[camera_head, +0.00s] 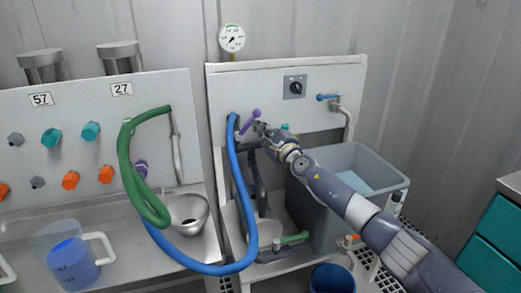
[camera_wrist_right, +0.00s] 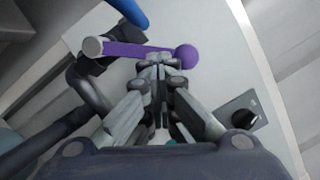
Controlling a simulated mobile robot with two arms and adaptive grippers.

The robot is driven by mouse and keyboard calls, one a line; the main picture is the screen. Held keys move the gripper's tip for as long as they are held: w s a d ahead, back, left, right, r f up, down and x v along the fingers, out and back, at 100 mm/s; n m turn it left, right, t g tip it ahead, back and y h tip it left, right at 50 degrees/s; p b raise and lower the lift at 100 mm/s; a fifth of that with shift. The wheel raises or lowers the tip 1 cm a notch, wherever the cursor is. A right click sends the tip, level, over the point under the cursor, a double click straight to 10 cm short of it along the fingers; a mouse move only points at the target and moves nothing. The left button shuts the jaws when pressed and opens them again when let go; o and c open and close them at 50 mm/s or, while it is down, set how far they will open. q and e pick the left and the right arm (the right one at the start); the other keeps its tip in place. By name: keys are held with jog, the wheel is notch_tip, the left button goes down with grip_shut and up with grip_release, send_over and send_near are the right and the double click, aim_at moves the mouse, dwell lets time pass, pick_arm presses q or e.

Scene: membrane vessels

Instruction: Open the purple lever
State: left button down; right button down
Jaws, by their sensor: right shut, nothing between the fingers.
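The purple lever (camera_head: 251,121) is on the white panel in the middle of the head view, at the top of the blue hose. In the right wrist view the lever (camera_wrist_right: 145,49) runs across the top, with its round knob to the right and its grey pivot to the left. My right gripper (camera_head: 260,129) is just below and right of the lever. In the wrist view the gripper (camera_wrist_right: 161,65) is shut and empty, its fingertips close to the lever arm near the knob. I cannot tell whether they touch. My left gripper is not in view.
A blue hose (camera_head: 240,190) hangs from the panel, left of my right arm, with a green hose (camera_head: 130,170) further left. A black knob (camera_head: 294,87) and a blue tap lever (camera_head: 328,97) are on the panel. A grey bin (camera_head: 330,232) stands below my arm.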

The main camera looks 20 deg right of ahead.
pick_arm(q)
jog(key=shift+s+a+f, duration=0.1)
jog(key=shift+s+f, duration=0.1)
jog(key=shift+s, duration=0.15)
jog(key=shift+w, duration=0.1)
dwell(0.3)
